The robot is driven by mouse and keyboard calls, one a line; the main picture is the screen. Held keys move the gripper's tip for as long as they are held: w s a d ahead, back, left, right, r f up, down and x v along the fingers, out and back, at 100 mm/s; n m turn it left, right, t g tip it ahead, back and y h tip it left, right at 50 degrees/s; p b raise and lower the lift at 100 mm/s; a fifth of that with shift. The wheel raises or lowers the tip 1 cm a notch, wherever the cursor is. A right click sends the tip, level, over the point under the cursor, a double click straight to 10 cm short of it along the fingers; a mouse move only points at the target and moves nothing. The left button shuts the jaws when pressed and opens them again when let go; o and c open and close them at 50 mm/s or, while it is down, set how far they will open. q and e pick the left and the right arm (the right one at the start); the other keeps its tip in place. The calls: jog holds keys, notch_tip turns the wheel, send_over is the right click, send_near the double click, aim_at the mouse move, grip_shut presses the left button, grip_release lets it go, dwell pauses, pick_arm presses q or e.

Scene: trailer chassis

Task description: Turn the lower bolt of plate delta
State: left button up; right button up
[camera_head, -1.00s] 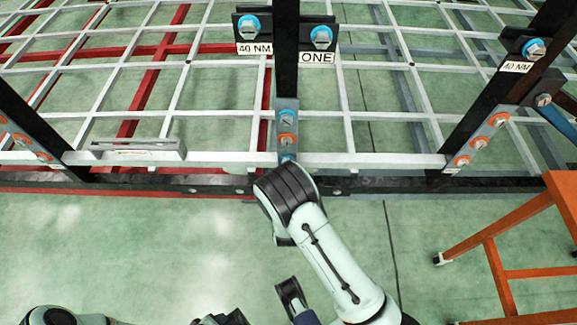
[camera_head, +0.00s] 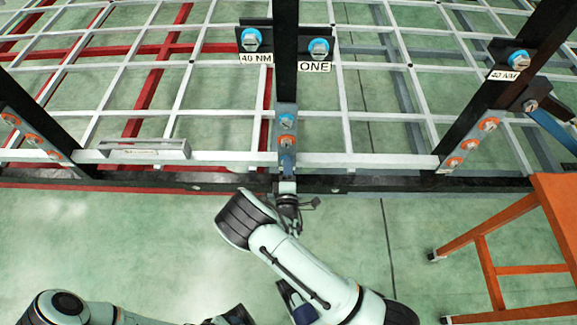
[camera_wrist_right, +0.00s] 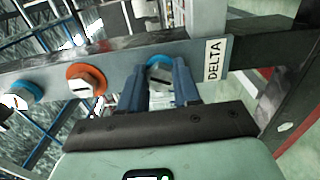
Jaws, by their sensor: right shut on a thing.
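Plate delta (camera_wrist_right: 120,72) is a grey plate with a white DELTA label (camera_wrist_right: 214,60) in the right wrist view. In the head view it is the upright grey plate (camera_head: 277,140) on the middle black post. Its lower bolt (camera_wrist_right: 160,75) has a blue collar and sits between my right fingertips. My right gripper (camera_wrist_right: 168,82) is shut on this bolt, and its fingers partly cover it. In the head view my right gripper (camera_head: 287,164) hides the bolt. My left gripper (camera_head: 262,302) shows only in part at the bottom edge, with its fingers apart and empty.
An orange bolt (camera_wrist_right: 85,82) and a blue-collared bolt (camera_wrist_right: 25,94) sit along the same plate. Labelled plates with blue bolts (camera_head: 250,39) (camera_head: 318,48) are higher up. An orange stand (camera_head: 510,235) is at the right. Green floor lies open in front of the chassis.

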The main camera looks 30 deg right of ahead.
jog(key=n, duration=0.4)
jog(key=shift+w+r+n, duration=0.15)
jog(key=shift+r+n, duration=0.15)
pick_arm(q)
jog(key=shift+w+a+f+b, duration=0.15)
jog(key=shift+w+f+b, duration=0.4)
jog(key=shift+f+b, duration=0.25)
pick_arm(e)
jog(key=shift+w+a+r+n, duration=0.1)
jog(key=shift+n, duration=2.6)
jog(key=shift+a+r+n, duration=0.1)
jog(key=shift+n, duration=2.6)
pick_arm(q)
jog(key=shift+w+t, duration=0.1)
jog(key=shift+t, duration=0.2)
pick_arm(e)
jog(key=o, duration=1)
jog(key=shift+f, duration=0.1)
jog(key=shift+o, duration=0.2)
pick_arm(q)
jog(key=shift+a, duration=0.15)
pick_arm(e)
jog(key=shift+f, duration=0.1)
